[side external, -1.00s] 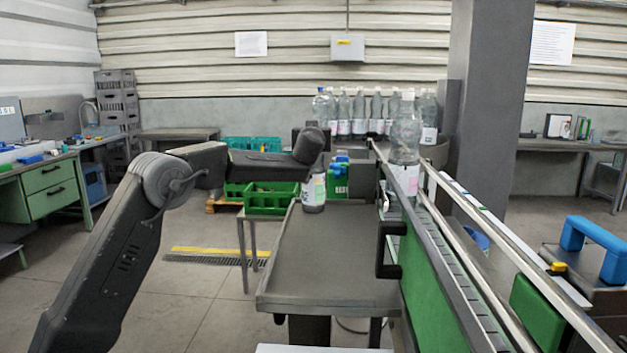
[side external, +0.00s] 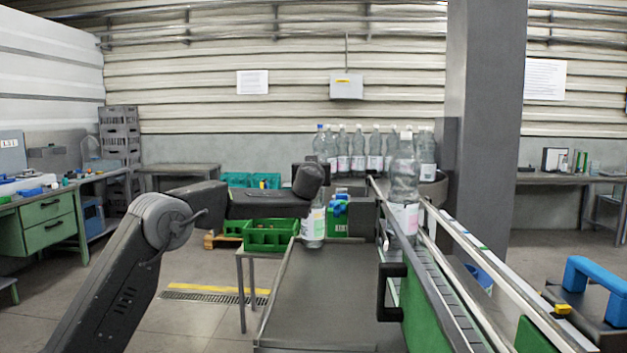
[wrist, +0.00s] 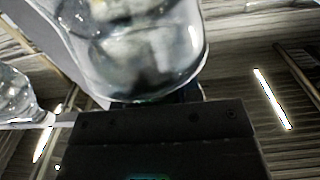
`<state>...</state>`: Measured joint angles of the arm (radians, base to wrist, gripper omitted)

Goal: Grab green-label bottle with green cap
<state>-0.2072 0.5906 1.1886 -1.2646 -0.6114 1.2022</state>
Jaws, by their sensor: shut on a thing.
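My gripper (side external: 309,192) is at the end of my arm above the near table and is shut on a clear bottle (side external: 313,228). The bottle has a pale label with some pink and yellow-green. Its upper part and cap are hidden behind my gripper in the side view. Its base is at the table's far end; I cannot tell whether it touches. In the wrist view the clear bottle body (wrist: 145,50) fills the upper middle, right against the dark gripper (wrist: 155,101). No green cap is visible in either view.
Several clear bottles (side external: 358,152) stand in a row at the back, one with a blue cap. A large bottle (side external: 404,180) stands on the conveyor (side external: 440,295) right of the table (side external: 320,300). Green crates (side external: 268,238) are behind. The table's front is clear.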

